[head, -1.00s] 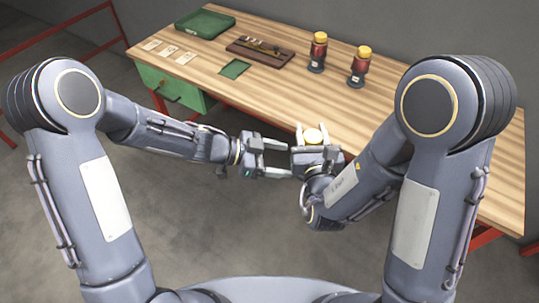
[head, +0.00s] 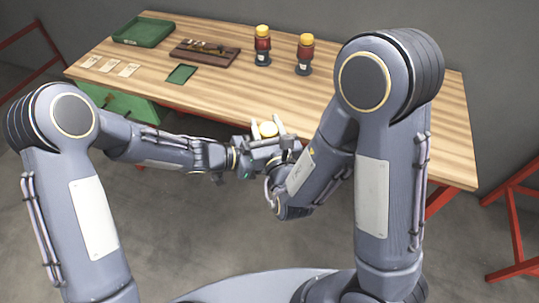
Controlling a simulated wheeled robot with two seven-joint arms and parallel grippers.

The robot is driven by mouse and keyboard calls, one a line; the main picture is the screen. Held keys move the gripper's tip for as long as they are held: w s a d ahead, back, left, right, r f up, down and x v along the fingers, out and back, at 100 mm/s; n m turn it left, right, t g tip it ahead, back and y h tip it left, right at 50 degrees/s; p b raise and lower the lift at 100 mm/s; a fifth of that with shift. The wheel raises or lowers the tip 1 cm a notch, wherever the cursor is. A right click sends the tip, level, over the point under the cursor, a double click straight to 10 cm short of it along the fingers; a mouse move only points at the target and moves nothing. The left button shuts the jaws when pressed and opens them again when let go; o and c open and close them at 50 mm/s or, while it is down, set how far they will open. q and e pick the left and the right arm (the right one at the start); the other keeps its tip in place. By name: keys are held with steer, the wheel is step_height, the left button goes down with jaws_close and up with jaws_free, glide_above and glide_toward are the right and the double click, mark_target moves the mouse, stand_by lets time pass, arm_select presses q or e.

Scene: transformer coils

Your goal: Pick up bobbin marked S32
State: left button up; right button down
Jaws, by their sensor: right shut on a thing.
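Two bobbins with yellow tops and dark red bodies stand upright on the table: one (head: 262,45) and, to its right, another (head: 305,54). No marking such as S32 can be read on any bobbin. My left gripper (head: 252,158) is right beside my right gripper, overlapping it in the picture, so its fingers are hard to make out.
The wooden table (head: 380,125) has clear room at its middle and right. A green tray (head: 143,31), a dark wooden rack (head: 205,53), a green pad (head: 181,74) and several pale cards (head: 108,66) lie at its left. Red rails (head: 515,225) stand at the right.

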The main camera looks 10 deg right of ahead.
arm_select(q)
steer(key=c, duration=1)
arm_select(e)
steer(key=c, duration=0.7)
jaws_free()
steer(key=shift+c, duration=0.2)
steer(key=shift+s, duration=0.1)
